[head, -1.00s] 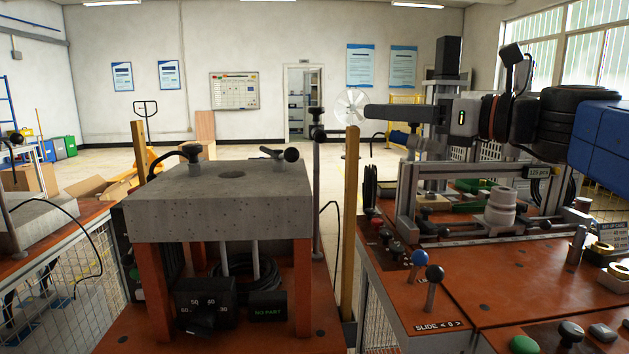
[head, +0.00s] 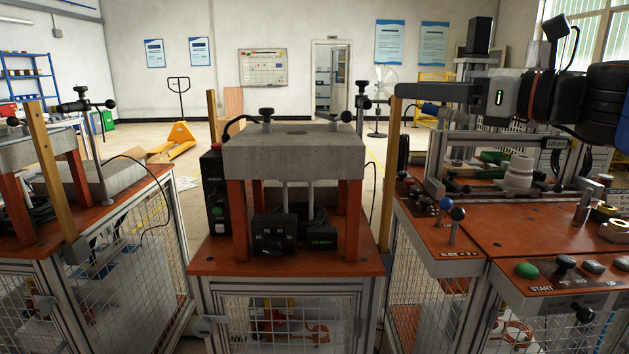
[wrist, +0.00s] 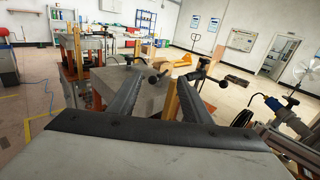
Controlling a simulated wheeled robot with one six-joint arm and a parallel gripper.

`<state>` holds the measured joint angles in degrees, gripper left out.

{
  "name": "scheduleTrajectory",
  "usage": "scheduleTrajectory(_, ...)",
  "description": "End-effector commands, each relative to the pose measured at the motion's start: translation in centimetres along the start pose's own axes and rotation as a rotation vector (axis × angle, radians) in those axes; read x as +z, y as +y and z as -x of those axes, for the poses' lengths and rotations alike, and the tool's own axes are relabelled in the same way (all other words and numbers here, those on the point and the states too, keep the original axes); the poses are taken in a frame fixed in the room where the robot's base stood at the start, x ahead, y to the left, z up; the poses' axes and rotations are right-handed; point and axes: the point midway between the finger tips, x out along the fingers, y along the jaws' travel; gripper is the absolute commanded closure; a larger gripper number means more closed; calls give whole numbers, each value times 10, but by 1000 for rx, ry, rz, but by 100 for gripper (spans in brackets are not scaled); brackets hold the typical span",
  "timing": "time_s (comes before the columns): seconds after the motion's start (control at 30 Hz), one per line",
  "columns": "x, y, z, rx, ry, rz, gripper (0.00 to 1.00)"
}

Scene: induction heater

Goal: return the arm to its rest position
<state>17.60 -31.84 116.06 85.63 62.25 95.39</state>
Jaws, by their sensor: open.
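My arm reaches in from the right edge of the head view, with black and blue links. My gripper (head: 400,90) points left, held level above the right-hand bench. Past the fingers, a grey slab (wrist: 118,84) shows in the wrist view. In the head view the gripper is above and to the right of the grey-topped induction heater station (head: 297,143), apart from it.
The right bench (head: 470,228) carries a slide fixture, a stack of white round parts (head: 518,172), knobs and buttons. A wooden post (head: 391,160) stands between the benches. Another slab-topped bench (head: 130,200) is at left. A yellow pallet truck (head: 180,138) stands on open floor behind.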

Motion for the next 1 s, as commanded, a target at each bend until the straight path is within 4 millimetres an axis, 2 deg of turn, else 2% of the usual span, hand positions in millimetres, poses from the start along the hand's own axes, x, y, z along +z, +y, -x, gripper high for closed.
scheduleTrajectory(0.33,-60,14,0,26,152,227,56)
scheduleTrajectory(0.57,-127,29,9,92,317,496,56)
scheduleTrajectory(0.67,-168,38,19,156,414,670,56)
scheduleTrajectory(0.77,-221,48,36,263,533,900,56)
scheduleTrajectory(0.8,-242,52,45,317,579,999,56)
scheduleTrajectory(1.0,-337,61,97,658,763,1486,56)
